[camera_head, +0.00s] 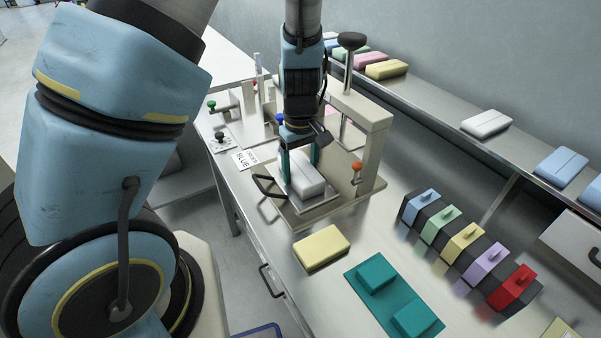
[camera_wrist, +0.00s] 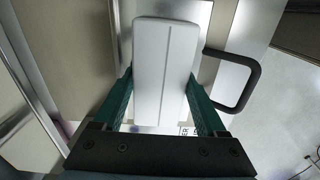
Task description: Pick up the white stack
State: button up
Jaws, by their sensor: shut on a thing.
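The white stack (camera_head: 306,178) is a block with a line along its top. It is at the metal plate of the press-like machine (camera_head: 373,125) on the bench. My gripper (camera_head: 301,163) reaches down from above with its two green fingers on either side of the stack. In the wrist view the white stack (camera_wrist: 165,75) lies between the fingertips of my gripper (camera_wrist: 160,95), which touch its sides. The gripper is shut on it. I cannot tell whether the stack rests on the plate or is slightly raised.
A black handle (camera_head: 268,186) sticks out at the plate's front left. A yellow block (camera_head: 321,247) and a teal tray (camera_head: 394,297) lie in front. A row of coloured blocks (camera_head: 463,242) stands at right. Another white pack (camera_head: 486,123) is on the back shelf. The machine's frame rises close behind my gripper.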

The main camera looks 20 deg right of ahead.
aim_at(300, 167)
jog(key=shift+r, duration=0.1)
notch_tip(300, 167, up, 10)
jog(key=shift+f, duration=0.1)
dwell(0.3)
